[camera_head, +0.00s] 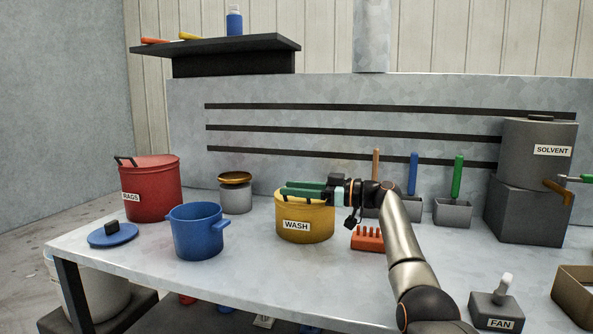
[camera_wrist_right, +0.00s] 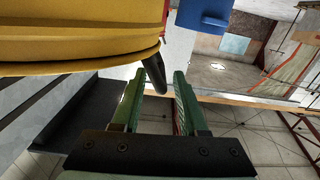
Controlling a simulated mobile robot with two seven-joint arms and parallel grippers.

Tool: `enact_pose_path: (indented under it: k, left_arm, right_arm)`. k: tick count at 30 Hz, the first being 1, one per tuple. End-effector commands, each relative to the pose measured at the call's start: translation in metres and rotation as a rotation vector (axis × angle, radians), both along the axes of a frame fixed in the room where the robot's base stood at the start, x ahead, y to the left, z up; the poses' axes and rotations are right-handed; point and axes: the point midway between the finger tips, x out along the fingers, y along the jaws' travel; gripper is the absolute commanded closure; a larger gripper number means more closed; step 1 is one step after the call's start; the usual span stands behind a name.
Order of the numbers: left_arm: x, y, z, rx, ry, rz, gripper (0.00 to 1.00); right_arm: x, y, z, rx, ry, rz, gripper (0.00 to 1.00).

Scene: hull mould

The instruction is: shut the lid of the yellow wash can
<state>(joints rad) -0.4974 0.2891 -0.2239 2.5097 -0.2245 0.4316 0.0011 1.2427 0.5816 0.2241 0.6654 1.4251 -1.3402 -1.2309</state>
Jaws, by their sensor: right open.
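The yellow wash can (camera_head: 320,226) stands on the bench, with a white WASH label on its front. Its top is partly hidden by my right gripper (camera_head: 283,190), which reaches in from the right over it. In the right wrist view, the yellow can (camera_wrist_right: 70,28) fills the upper left, and a dark handle (camera_wrist_right: 153,75) sticks out from its edge. The open fingers of the right gripper (camera_wrist_right: 160,73) lie on either side of this handle, with gaps showing. The lid looks down or nearly down; I cannot tell if it is fully shut. My left gripper is not in view.
A red RAGS can (camera_head: 152,192), a blue pot (camera_head: 196,232) and its blue lid (camera_head: 112,236) stand left of the wash can. An orange rack (camera_head: 368,239) is close on its right, below my arm. A grey SOLVENT tank (camera_head: 535,150) stands farther right.

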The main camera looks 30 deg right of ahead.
Motion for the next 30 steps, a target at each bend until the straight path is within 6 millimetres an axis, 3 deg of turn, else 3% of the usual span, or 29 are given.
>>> enact_pose_path:
  k: [1, 8, 17, 30]
  left_arm:
    - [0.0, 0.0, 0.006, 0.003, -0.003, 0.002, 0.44]
    - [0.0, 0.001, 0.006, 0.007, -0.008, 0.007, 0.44]
    - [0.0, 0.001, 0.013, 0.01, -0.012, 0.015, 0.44]
    - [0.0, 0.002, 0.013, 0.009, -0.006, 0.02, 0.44]
  right_arm:
    - [0.0, 0.0, 0.015, -0.001, -0.001, 0.0, 0.58]
    - [-0.015, 0.01, 0.03, -0.004, 0.0, 0.001, 0.58]
    - [-0.043, 0.027, 0.072, -0.004, -0.002, 0.0, 0.58]
    - [-0.093, 0.059, 0.097, -0.004, 0.0, -0.001, 0.58]
